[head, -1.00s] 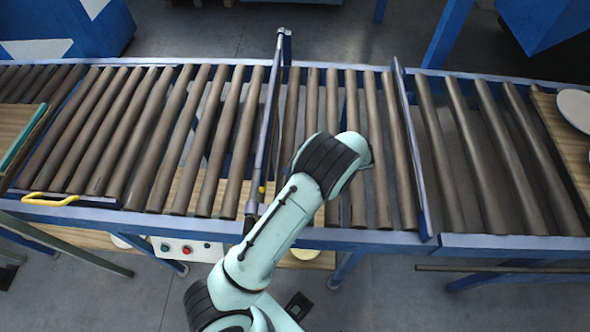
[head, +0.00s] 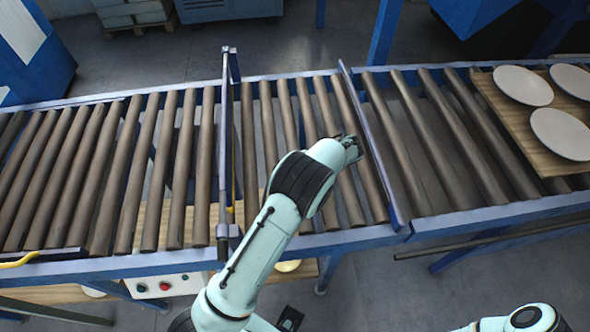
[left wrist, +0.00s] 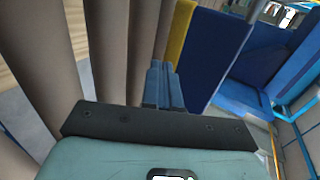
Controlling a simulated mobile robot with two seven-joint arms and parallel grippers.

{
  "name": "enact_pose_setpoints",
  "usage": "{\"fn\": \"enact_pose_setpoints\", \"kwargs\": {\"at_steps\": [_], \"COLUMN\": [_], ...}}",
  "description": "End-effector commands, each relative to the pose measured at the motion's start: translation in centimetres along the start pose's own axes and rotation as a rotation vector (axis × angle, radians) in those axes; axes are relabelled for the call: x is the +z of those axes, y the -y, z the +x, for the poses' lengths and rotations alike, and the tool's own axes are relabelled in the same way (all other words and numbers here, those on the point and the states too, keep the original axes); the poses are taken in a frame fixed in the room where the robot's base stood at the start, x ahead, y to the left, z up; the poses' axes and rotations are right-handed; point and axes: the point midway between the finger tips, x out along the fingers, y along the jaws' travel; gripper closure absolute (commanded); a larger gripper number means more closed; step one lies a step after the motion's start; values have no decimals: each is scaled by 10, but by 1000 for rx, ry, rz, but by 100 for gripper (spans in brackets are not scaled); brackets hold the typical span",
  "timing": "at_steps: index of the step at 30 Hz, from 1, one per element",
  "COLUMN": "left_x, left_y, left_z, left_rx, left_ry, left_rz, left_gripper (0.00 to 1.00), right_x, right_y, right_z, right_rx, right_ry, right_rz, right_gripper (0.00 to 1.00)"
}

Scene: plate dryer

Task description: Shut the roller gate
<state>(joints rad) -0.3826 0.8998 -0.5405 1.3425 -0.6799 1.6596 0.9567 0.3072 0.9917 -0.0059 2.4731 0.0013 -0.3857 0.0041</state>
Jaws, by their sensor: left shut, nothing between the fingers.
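The roller conveyor (head: 130,180) runs across the head view. Its middle roller section (head: 275,120) lies flat between a narrow upright frame with a dark bar (head: 228,150) on the left and a thin blue upright plate (head: 370,145) on the right. I cannot tell which part is the gate's moving leaf. My left gripper (head: 354,148) is over the middle section, close to the blue plate; its fingers barely show there. In the left wrist view its fingers (left wrist: 163,85) are shut and empty, near a yellow strip (left wrist: 180,30) and a blue panel (left wrist: 212,55). My right gripper is not in view.
White plates (head: 523,86) lie on a wooden board (head: 495,95) on the right rollers. A yellow handle (head: 18,260) is at the front left edge. A control box with buttons (head: 165,286) hangs below the front rail. Blue machines stand behind.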

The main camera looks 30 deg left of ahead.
Motion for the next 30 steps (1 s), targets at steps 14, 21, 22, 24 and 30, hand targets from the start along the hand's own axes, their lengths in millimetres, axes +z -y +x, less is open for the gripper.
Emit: {"fn": "enact_pose_setpoints", "kwargs": {"at_steps": [14,21,22,24,30], "left_x": [0,0,0,0,0], "left_y": [0,0,0,0,0], "left_z": [-56,-56,-56,-55,-55], "left_rx": [0,0,0,0,0], "left_ry": [1,1,1,1,1], "left_rz": [0,1,0,0,0], "left_gripper": [100,100,100,100,100], "right_x": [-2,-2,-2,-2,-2], "right_y": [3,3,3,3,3], "right_z": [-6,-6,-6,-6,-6], "right_rx": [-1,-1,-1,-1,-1], "right_ry": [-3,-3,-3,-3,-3], "right_rz": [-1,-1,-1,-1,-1], "right_gripper": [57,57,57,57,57]}}
